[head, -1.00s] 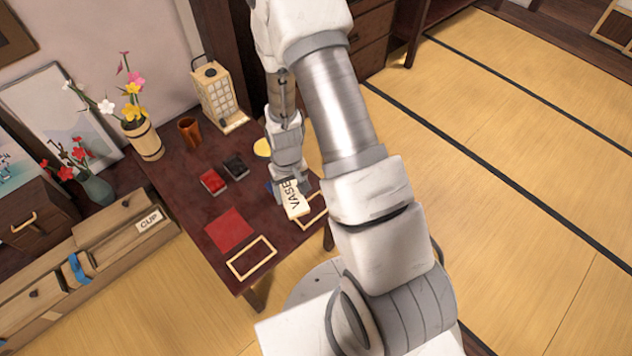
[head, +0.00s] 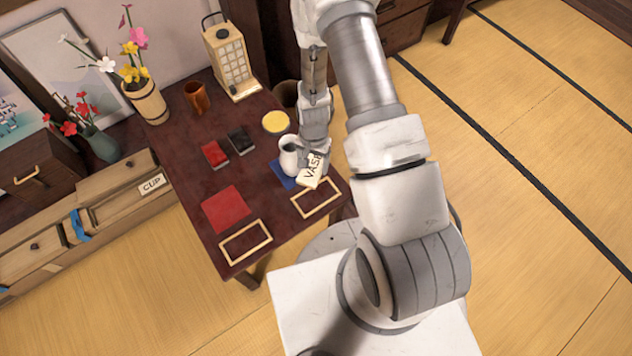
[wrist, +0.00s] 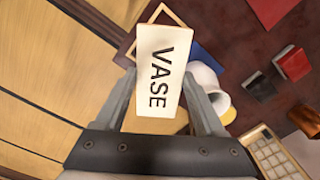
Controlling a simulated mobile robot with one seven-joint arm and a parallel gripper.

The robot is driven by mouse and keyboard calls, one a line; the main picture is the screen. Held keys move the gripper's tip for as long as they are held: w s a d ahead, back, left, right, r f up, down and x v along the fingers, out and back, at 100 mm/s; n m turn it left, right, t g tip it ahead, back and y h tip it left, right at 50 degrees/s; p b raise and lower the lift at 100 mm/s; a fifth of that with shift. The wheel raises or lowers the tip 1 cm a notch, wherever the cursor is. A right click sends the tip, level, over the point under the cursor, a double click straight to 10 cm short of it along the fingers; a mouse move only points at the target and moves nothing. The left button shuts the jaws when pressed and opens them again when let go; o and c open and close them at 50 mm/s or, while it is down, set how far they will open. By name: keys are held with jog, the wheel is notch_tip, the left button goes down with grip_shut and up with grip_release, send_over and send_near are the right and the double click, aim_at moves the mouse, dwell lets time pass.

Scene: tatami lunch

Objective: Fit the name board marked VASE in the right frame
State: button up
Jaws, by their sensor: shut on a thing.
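My gripper (wrist: 162,105) is shut on the cream name board marked VASE (wrist: 158,70), which sits between its two fingers. In the head view the VASE board (head: 312,171) is held over the front right of the dark table, just behind the right frame and tilted. The right frame (head: 335,197) is a thin pale wooden rectangle on the table. It shows partly in the wrist view (wrist: 177,13), partly hidden behind the board. The left frame (head: 246,242) lies empty nearer the front. I cannot tell how high the board is above the table.
A white jug (head: 289,158) stands on a blue mat (head: 281,178) close beside my gripper. A red mat (head: 225,209), red box (head: 215,154), black box (head: 241,140), yellow dish (head: 276,121), brown cup (head: 196,96) and lantern (head: 230,62) are on the table. A CUP board (head: 152,184) is on the cabinet at left.

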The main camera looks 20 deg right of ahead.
notch_tip(320, 180, down, 9)
jog(key=s+m+b, duration=0.1)
jog(key=m+b, duration=0.1)
jog(key=m, duration=0.5)
jog(key=b, duration=0.5)
send_over(315, 198)
jog(key=shift+w+d+f, duration=0.1)
jog(key=shift+f, duration=3.35)
jog(key=shift+f+b, duration=0.3)
jog(key=shift+f, duration=0.05)
jog(key=shift+f+b, duration=0.4)
jog(key=shift+b, duration=0.3)
jog(key=o, duration=1.3)
jog(key=shift+o, duration=0.2)
jog(key=shift+r, duration=0.1)
notch_tip(315, 198, up, 17)
jog(key=p, duration=0.4)
jog(key=shift+r, duration=0.15)
